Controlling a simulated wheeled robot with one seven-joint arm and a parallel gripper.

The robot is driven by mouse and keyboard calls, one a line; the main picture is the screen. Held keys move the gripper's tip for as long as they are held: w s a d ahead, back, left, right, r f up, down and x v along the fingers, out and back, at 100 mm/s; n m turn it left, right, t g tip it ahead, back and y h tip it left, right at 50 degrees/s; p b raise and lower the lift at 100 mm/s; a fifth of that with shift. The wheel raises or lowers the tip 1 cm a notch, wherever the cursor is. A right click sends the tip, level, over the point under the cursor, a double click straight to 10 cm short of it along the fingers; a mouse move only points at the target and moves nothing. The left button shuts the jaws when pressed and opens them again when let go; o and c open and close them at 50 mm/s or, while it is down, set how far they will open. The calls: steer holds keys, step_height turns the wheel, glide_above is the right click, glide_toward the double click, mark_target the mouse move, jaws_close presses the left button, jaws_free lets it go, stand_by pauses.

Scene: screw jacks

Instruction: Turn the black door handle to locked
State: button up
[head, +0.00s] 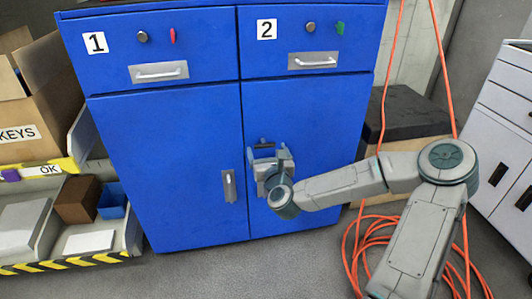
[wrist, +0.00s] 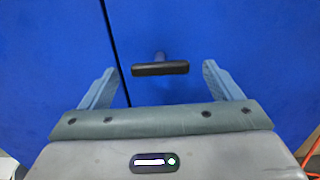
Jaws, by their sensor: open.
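The black door handle (wrist: 160,69) is a short bar on a stem, mounted on the blue right-hand door. In the wrist view the bar lies level across the picture, just right of the dark seam between the doors. My gripper (wrist: 158,72) is open, with one finger to the left of the bar and one to the right. A gap shows between the bar and each finger; I see no contact. In the head view my gripper (head: 266,158) is in front of the right door and largely covers the handle.
The blue cabinet (head: 170,150) has drawers marked 1 and 2 above its doors. The left door has a grey upright handle (head: 229,186). Orange cable (head: 372,245) lies coiled on the floor by my arm. Shelves with boxes stand left, a white drawer unit (head: 505,120) right.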

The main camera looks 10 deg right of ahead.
mark_target(264, 143)
steer(key=shift+w, duration=1.15)
steer(key=c, duration=1)
